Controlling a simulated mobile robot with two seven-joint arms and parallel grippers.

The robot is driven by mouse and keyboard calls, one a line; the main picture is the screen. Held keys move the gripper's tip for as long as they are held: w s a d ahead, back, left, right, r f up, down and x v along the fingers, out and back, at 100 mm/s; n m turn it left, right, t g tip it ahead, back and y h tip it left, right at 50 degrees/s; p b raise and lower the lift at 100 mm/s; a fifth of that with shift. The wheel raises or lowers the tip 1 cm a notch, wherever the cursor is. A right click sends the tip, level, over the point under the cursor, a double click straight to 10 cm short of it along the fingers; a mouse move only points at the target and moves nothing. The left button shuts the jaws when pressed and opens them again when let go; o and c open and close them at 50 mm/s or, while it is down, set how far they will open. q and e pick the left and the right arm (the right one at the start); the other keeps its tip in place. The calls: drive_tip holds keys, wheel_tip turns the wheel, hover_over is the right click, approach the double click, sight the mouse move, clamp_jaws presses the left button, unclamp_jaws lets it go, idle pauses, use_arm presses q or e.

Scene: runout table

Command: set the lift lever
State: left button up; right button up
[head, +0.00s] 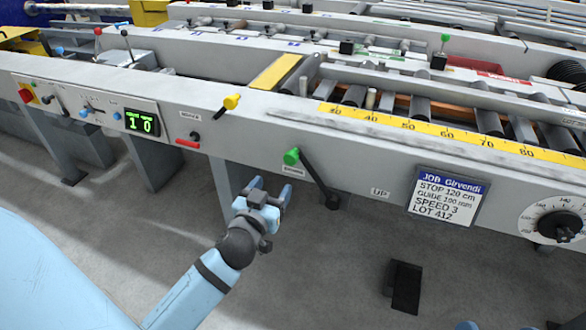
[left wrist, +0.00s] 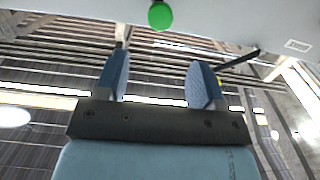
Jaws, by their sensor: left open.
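The lift lever has a green knob (head: 291,157) and a dark shaft (head: 315,182) that runs down right to a pivot on the front of the grey machine frame. It leans up and to the left, beside a small label too blurred to read; an "UP" label (head: 380,192) is to the right of the pivot. My left gripper (head: 270,190) is open and empty, a little below and left of the knob. In the left wrist view the green knob (left wrist: 160,14) is at the top, beyond the gap between the open fingers (left wrist: 160,83), apart from them.
A yellow-knobbed lever (head: 231,102) and a red-handled one (head: 188,143) are on the frame to the left. A job card (head: 446,198) and a dial (head: 560,225) are to the right. A black pedal-like object (head: 405,287) is on the floor. The floor below the lever is mostly clear.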

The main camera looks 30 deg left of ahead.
sight(289, 159)
use_arm(q)
drive_tip(key=b+x, duration=0.1)
drive_tip(key=x, duration=1.2)
drive_tip(key=shift+w+a+b, duration=0.15)
drive_tip(key=shift+w+b, duration=0.2)
drive_tip(key=shift+b, duration=0.05)
use_arm(e)
wheel_tip(289, 159, down, 2)
drive_tip(key=shift+a+f+g, duration=0.1)
drive_tip(key=shift+a+g, duration=0.05)
drive_tip(key=shift+g, duration=0.25)
